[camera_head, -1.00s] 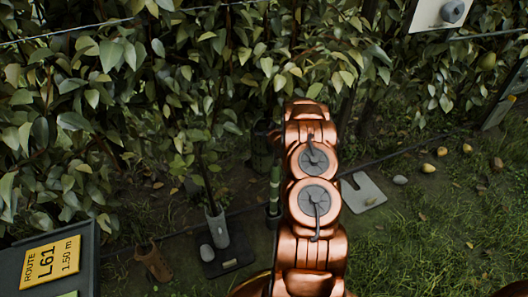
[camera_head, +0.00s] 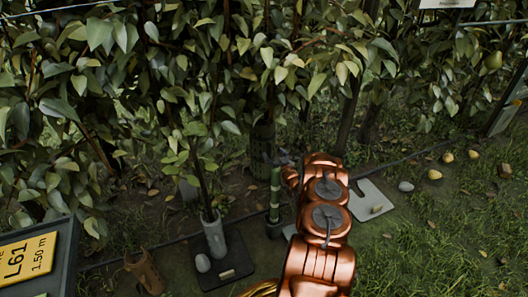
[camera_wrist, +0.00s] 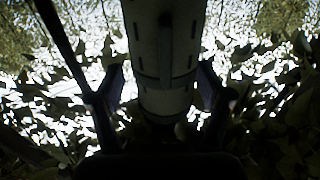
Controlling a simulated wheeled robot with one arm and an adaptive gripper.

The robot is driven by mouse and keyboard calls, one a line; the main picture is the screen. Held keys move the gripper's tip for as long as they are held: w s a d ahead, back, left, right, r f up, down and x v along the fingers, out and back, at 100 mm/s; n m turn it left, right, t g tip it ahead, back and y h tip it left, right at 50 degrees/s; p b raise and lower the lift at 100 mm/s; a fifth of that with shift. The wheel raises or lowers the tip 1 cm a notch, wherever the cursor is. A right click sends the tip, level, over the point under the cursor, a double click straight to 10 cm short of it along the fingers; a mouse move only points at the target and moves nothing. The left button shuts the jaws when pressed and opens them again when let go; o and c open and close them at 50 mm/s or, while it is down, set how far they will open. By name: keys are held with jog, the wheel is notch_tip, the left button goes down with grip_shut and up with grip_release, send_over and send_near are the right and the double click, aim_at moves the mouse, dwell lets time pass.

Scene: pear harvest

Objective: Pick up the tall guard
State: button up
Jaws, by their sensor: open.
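A tall dark guard (camera_head: 263,143), a slotted upright cylinder, stands among the leaves in the head view, left of my arm's end. In the wrist view a pale slotted cylinder (camera_wrist: 165,55), apparently this guard, fills the middle. My gripper (camera_wrist: 160,88) is open, with one finger on each side of the cylinder. I cannot tell whether the fingers touch it. In the head view my gripper is mostly hidden by my copper arm and by foliage.
A banded green stake (camera_head: 275,193) stands close left of my arm. A notched pale plate (camera_head: 372,201) lies right of it. A tray with a yellow label (camera_head: 18,257) is at left.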

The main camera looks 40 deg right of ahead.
aim_at(268, 148)
jog(key=w, duration=0.1)
jog(key=w+b, duration=0.2)
jog(key=w, duration=0.1)
jog(key=shift+d+f, duration=0.3)
jog(key=shift+f, duration=0.05)
jog(key=shift+w+d+r+b, duration=0.15)
jog(key=shift+w+d+b, duration=0.15)
jog(key=shift+w+b, duration=0.25)
grip_shut()
